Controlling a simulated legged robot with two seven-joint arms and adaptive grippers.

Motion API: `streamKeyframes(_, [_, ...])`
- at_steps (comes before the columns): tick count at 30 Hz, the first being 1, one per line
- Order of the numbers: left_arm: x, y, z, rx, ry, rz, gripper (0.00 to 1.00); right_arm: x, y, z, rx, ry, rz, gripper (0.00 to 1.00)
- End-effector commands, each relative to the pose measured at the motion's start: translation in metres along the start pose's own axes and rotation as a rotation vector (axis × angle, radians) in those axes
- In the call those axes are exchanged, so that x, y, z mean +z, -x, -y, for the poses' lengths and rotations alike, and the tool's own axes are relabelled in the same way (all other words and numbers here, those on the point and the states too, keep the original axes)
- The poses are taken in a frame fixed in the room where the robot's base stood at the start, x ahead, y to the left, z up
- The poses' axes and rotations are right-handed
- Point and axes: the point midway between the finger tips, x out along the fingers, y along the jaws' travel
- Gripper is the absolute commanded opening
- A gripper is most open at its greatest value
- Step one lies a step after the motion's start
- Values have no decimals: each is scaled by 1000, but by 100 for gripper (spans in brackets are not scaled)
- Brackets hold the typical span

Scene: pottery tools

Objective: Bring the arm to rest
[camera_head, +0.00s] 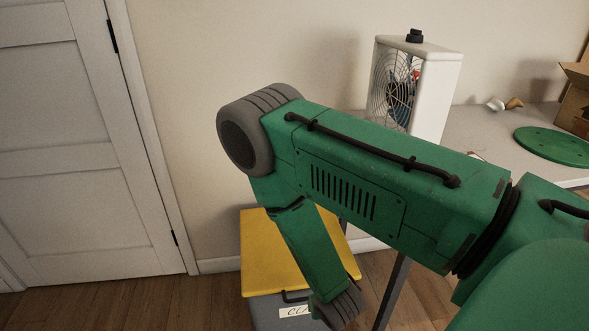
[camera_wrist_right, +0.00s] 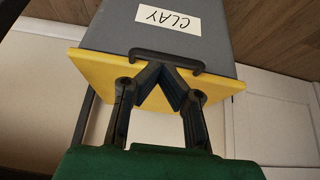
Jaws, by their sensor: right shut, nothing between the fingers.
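My right arm (camera_head: 390,180) is green with grey joints. It comes in from the right in the head view, bends at a grey elbow and hangs down over the floor bin. My right gripper (camera_wrist_right: 158,72) shows in the wrist view, its black fingertips together with nothing held. It appears in front of the bin's yellow lid (camera_wrist_right: 225,86) and black handle (camera_wrist_right: 168,60); I cannot tell whether it touches them. The gripper is hidden in the head view. My left gripper is in neither view.
The grey bin (camera_head: 267,314), labelled CLAY, has a yellow lid and stands on the wooden floor under my forearm. A grey table at the right holds a white box fan (camera_head: 436,90), a green disc (camera_head: 556,146) and a cardboard box (camera_head: 577,98). A white door (camera_head: 85,160) is at the left.

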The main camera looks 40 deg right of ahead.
Motion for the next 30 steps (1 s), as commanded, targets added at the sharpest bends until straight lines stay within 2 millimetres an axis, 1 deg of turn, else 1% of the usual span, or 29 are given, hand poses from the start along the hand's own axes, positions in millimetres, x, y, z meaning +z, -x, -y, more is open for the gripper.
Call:
streamKeyframes(6, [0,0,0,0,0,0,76,2,2,1,0,2,0,0])
streamKeyframes(8, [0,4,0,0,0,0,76,4,8,1,0,16,14,0])
streamKeyframes(11, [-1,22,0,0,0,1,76,17,38,-2,-13,112,99,0])
streamKeyframes(12, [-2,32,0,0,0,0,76,26,56,-3,-25,173,152,0])
streamKeyframes(14, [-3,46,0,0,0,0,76,40,85,-4,-52,275,233,0])
streamKeyframes(15, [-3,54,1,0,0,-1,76,50,104,-5,-74,341,284,0])
streamKeyframes(18, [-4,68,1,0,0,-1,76,68,141,-7,-127,475,385,0])
streamKeyframes(19, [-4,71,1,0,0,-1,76,73,149,-8,-141,506,408,0])
streamKeyframes(21, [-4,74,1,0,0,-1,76,80,162,-8,-166,557,443,0])
streamKeyframes(22, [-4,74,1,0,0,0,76,83,165,-8,-172,571,452,0])
streamKeyframes(24, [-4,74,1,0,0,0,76,85,167,-8,-180,587,462,0])
streamKeyframes(28, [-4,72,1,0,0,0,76,86,166,-8,-180,588,461,0])
streamKeyframes(29, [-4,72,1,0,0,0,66,86,166,-8,-180,587,461,0])
streamKeyframes(30, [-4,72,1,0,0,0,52,86,166,-8,-180,587,461,0])
